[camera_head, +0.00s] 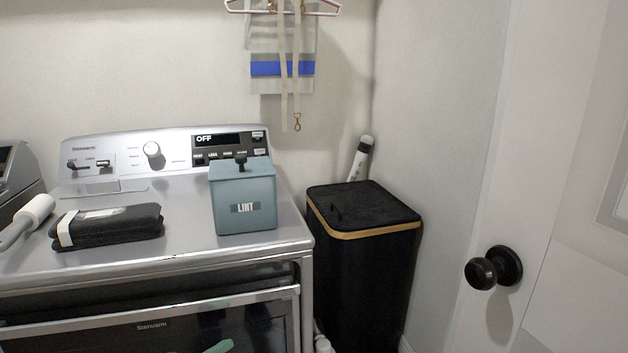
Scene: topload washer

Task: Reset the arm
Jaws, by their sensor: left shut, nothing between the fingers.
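Neither of my grippers can be made out in the head view. No arm of mine can be clearly seen either. The task names no object. The machine (180,275) with a silver top and a dark front window fills the left and lower part of the view. Its display reads OFF.
A blue-grey LINT box (244,209), a folded dark cloth bundle (108,228) and a white roller (38,212) lie on the machine top. A black lidded hamper (365,270) stands to its right. A white door (560,200) with a black knob (494,268) is at the right.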

